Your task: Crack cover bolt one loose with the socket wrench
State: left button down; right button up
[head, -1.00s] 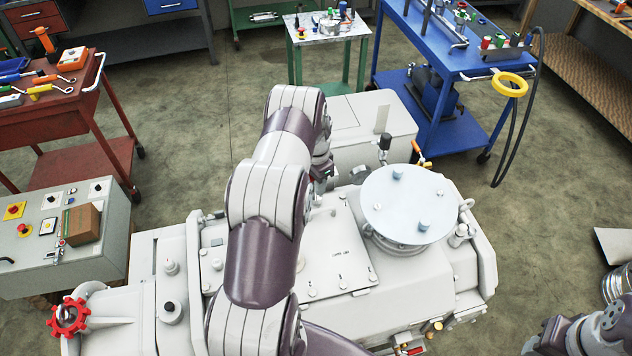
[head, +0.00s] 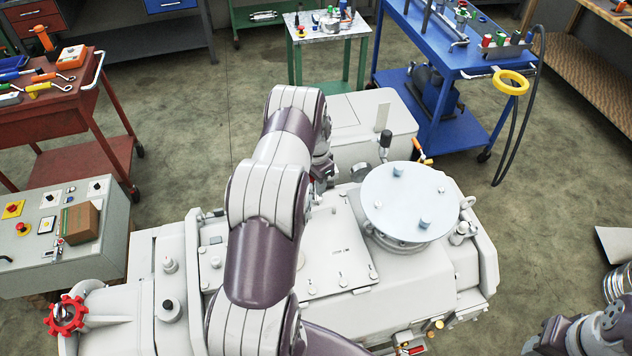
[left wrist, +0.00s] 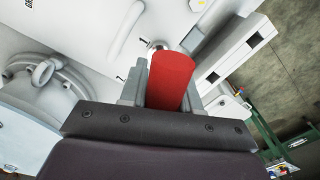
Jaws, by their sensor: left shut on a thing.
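In the left wrist view my left gripper (left wrist: 166,85) is shut on a thick red cylinder, which looks like the socket wrench's handle (left wrist: 172,78). The socket end is hidden behind the handle. A silver bolt head (left wrist: 156,46) shows just beyond it on the pale machine; I cannot tell whether the wrench touches it. In the head view my left arm reaches over the machine, and its gripper (head: 321,168) is mostly hidden behind the arm. A flat cover plate (head: 335,245) with small bolts lies to its right. I cannot tell which is bolt one.
A round metal disc (head: 405,203) with blue-grey bolts stands right of the cover plate. A red handwheel (head: 66,314) and a control box (head: 65,238) are at the left. A blue cart (head: 455,45) stands behind. Part of my right arm shows at the lower right.

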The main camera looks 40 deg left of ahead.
pick_arm(q)
jog(key=shift+f+n+b, duration=0.1)
jog(key=shift+n+b, duration=0.25)
jog(key=shift+n, duration=0.65)
jog(key=shift+r+p, duration=1.65)
jog(key=shift+r, duration=1.05)
jog(key=shift+f, duration=0.1)
